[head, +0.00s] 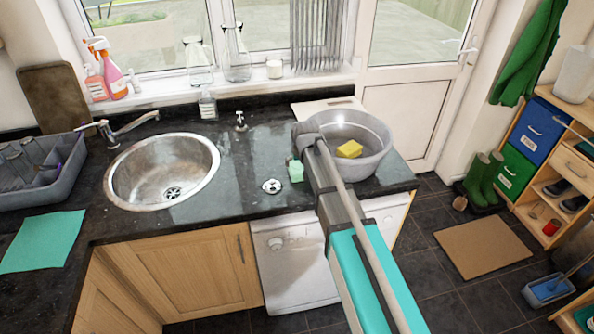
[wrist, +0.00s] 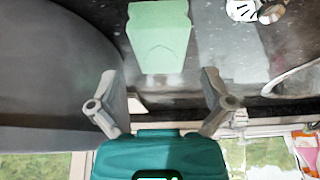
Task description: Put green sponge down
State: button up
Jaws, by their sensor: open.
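The pale green sponge (head: 295,170) sits on the dark granite worktop (head: 245,195), just left of the grey basin and right beside my arm. In the wrist view the green sponge (wrist: 160,36) lies just beyond my fingertips, roughly centred between them and apart from both. My gripper (wrist: 158,85) is open and empty, with dark worktop showing between its fingers. In the head view my gripper (head: 305,142) is partly hidden by my own arm.
The grey basin (head: 375,135) with a yellow sponge (head: 349,149) in it stands close on the right. A metal strainer (head: 272,186) lies left of the green sponge.

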aim_at(298, 168)
jog(key=shift+b+x, duration=2.05)
jog(key=shift+x, duration=0.4)
jog(key=shift+s, duration=0.1)
jog(key=c, duration=0.8)
jog(key=shift+r, duration=0.1)
notch_tip(298, 168, up, 3)
jog(key=p, duration=0.3)
jog(key=s+d+r+p, duration=0.3)
jog(key=s+r+p, duration=0.6)
jog(key=s, duration=0.4)
jog(key=shift+s+d+r+p, duration=0.3)
jog(key=shift+r+p, duration=0.1)
jog(key=shift+p, duration=0.15)
jog(key=shift+f, duration=0.15)
